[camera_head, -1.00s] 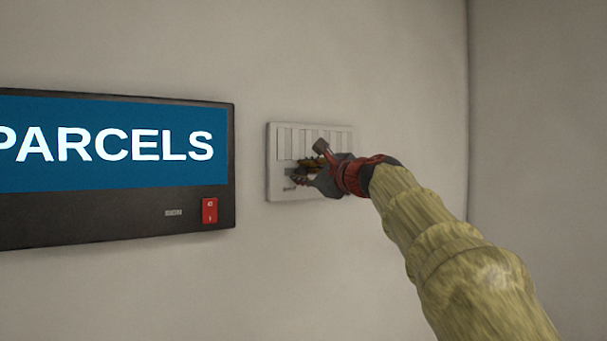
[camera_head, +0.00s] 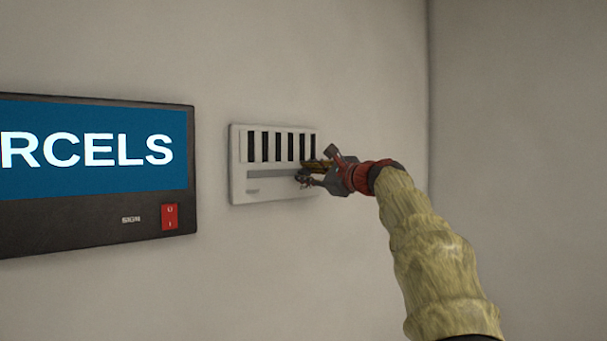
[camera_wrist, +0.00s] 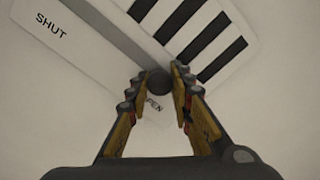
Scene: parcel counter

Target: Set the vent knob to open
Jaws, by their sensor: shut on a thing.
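The vent (camera_head: 238,165) is a white plate on the wall with a row of dark open slots and a grey slide track below them. It also shows in the wrist view (camera_wrist: 105,72), with "SHUT" printed at the far upper left and a partly hidden word ending in "PEN" near the gripper. The vent knob (camera_wrist: 158,82) is a dark round knob at the "PEN" end of the track. My gripper (camera_wrist: 158,84) has its fingertips on both sides of the knob and is shut on it. In the head view my gripper (camera_head: 303,173) covers the knob at the plate's right end.
A dark-framed sign (camera_head: 90,165) reading "RCELS" hangs on the wall left of the vent. It has a red rocker switch (camera_head: 170,216) at its lower right. A wall corner stands to the right, with bare wall between.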

